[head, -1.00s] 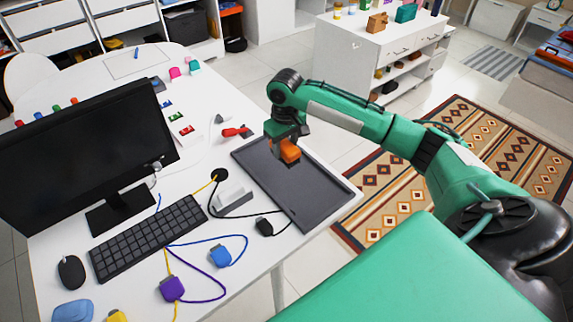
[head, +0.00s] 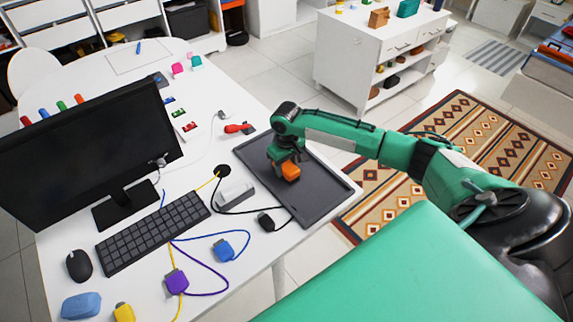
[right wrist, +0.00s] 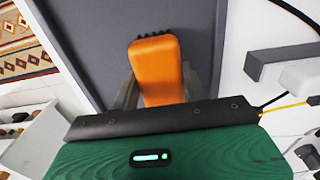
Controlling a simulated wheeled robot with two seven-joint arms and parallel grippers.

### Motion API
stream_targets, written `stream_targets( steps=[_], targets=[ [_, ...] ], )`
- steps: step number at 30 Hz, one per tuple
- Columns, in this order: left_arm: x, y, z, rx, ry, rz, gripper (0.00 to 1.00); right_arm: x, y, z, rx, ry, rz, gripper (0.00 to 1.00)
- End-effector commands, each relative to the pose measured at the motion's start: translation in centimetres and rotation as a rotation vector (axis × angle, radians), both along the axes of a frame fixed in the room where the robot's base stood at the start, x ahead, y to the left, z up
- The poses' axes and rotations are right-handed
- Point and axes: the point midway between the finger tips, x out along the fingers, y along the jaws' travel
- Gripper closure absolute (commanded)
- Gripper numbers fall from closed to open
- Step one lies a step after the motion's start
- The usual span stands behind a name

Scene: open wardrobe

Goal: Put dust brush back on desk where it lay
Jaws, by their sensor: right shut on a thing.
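The dust brush (head: 291,172) has an orange body, with dark bristles at its far end in the right wrist view (right wrist: 157,72). My right gripper (head: 284,163) is shut on it, with a finger on either side of the orange body in the right wrist view. The brush is over the dark grey tray (head: 316,193) at the right edge of the white desk (head: 205,78). I cannot tell whether the brush touches the tray. My left gripper is not in view.
A red tool (head: 238,128) lies just beyond the tray's far left corner. A grey-white block (head: 234,191) and a black plug (head: 265,220) with cables lie left of the tray. The keyboard (head: 153,233) and monitor (head: 90,150) stand farther left. The tray looks otherwise empty.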

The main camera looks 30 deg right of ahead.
Motion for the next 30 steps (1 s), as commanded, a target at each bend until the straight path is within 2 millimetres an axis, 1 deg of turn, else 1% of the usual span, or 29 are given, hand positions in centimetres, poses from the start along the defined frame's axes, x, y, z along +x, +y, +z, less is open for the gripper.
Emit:
stream_targets(
  steps=[2, 3, 5, 6, 14, 17, 20, 27, 30],
  targets=[
    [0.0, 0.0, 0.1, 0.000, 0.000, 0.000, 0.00, 0.0, 0.0, -0.2, 0.001, 0.001, 0.000, 0.76],
    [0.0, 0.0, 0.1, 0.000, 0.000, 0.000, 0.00, 0.0, 0.0, -0.2, 0.000, 0.000, 0.000, 0.47],
    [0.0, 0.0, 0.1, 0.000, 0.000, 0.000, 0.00, 0.0, 0.0, -0.2, 0.000, 0.000, 0.000, 0.35],
    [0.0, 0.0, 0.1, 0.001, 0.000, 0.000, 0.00, 0.0, 0.0, -0.2, 0.000, 0.000, 0.000, 0.33],
    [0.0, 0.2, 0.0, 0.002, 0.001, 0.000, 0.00, 0.0, 0.0, -0.1, 0.000, 0.000, 0.000, 0.33],
    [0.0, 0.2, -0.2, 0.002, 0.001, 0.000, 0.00, 0.1, 0.0, 0.5, 0.000, -0.001, 0.000, 0.33],
    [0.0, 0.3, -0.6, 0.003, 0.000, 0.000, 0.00, 0.1, 0.0, 1.8, -0.001, -0.003, 0.000, 0.33],
    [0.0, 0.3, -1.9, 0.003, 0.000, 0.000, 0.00, 0.1, 0.0, 7.0, 0.000, -0.004, 0.001, 0.33],
    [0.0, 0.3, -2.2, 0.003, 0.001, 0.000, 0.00, 0.1, 0.0, 8.9, 0.000, -0.004, 0.000, 0.33]
  ],
)
